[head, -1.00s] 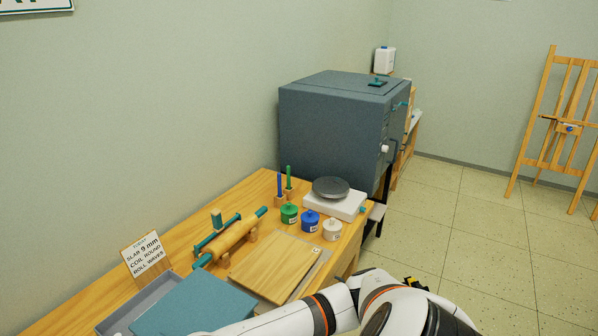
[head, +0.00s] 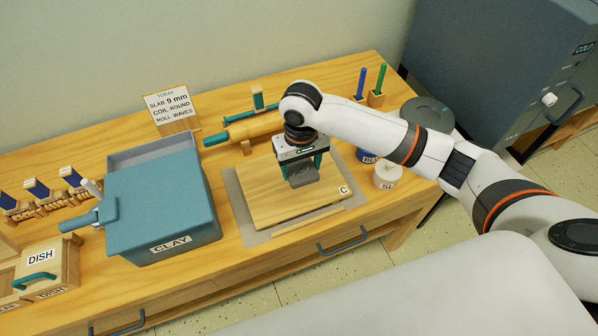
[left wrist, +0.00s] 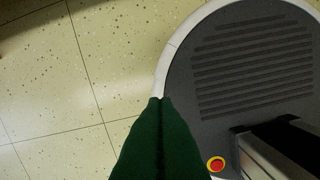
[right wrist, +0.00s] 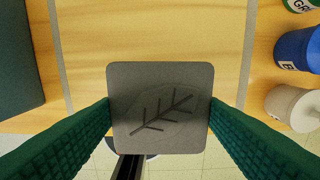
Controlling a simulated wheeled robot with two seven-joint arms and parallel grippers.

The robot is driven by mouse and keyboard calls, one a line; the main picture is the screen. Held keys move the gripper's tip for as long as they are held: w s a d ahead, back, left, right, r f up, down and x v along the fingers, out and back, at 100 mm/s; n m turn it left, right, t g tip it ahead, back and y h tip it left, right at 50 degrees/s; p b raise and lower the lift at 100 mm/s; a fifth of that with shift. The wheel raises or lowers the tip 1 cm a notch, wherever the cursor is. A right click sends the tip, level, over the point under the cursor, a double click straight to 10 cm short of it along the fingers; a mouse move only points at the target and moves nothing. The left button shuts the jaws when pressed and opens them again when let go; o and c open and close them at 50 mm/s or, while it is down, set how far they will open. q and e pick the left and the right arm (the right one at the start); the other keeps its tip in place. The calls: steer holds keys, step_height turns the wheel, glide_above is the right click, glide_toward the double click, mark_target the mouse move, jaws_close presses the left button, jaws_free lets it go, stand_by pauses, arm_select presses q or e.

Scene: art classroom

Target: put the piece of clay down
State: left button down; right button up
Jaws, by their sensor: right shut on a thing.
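The piece of clay (right wrist: 160,85) is a grey rounded square slab with a leaf mark on its face in the right wrist view. In the head view the clay (head: 304,177) is a dark slab under my right gripper (head: 303,167). That gripper's green fingers are shut on its two sides. The clay is over the wooden board (head: 272,203) marked C; I cannot tell whether it touches the board. My left gripper (left wrist: 160,101) shows only in the left wrist view, its green fingers together and empty, over the floor and my base.
A blue CLAY box (head: 165,210) stands left of the board. A rolling pin (head: 235,133) lies behind it. A blue jar (head: 366,156) and a white jar (head: 388,176) stand close on the right. A sign (head: 171,108) stands at the back. The board's left part is bare.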

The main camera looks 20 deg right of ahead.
mark_target(291, 172)
steer(key=w+a+r, duration=0.1)
steer(key=w+r, duration=0.1)
steer(key=w, duration=0.2)
step_height(291, 172, down, 9)
steer(key=shift+f, duration=0.15)
steer(key=shift+f, duration=0.1)
steer(key=o, duration=1.1)
steer(key=shift+s, duration=0.1)
steer(key=shift+c, duration=0.2)
step_height(291, 172, up, 12)
steer(key=shift+b, duration=0.35)
steer(key=shift+a, duration=0.1)
